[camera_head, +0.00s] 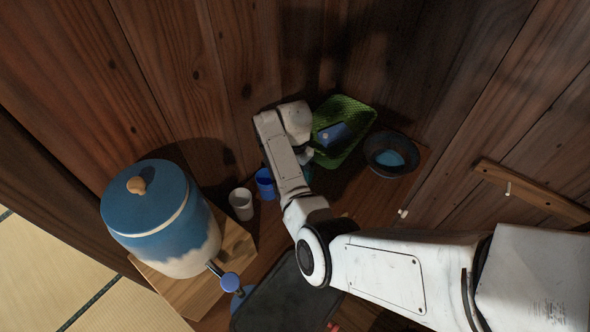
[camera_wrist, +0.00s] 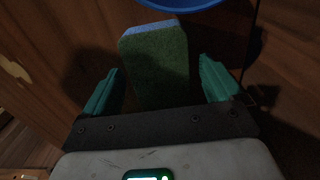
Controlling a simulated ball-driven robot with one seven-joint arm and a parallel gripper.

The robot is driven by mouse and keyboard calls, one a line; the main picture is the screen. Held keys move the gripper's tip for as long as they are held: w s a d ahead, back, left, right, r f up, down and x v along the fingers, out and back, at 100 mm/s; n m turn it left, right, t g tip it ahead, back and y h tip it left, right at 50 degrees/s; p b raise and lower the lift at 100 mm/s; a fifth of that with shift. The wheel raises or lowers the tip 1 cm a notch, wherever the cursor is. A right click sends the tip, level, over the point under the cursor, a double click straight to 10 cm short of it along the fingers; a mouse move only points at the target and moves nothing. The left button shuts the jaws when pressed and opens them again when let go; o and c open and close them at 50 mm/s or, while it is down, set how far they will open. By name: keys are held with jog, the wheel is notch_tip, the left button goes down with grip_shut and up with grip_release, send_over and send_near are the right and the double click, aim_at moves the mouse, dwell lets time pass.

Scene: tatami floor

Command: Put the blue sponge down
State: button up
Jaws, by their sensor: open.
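In the wrist view, a sponge (camera_wrist: 157,65) with a dark green face and a blue far edge lies between my fingers. My gripper (camera_wrist: 160,90) is open, with its two teal fingers on either side of the sponge. A gap shows on the right; the left finger is close to the sponge's edge. What the sponge rests on is hard to make out in the dark. In the head view my gripper (camera_head: 306,172) is mostly hidden behind my white wrist, and I cannot pick out the sponge there.
A blue cup (camera_head: 265,184) and a white cup (camera_head: 241,204) stand left of my wrist. A green basket (camera_head: 354,112) holding a blue item (camera_head: 331,136) and a dark bowl (camera_head: 378,170) holding something blue are to the right. A blue-and-white dispenser (camera_head: 150,215) stands left.

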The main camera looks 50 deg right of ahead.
notch_tip(320, 180, up, 12)
jog(key=shift+f, duration=0.2)
dwell(0.7)
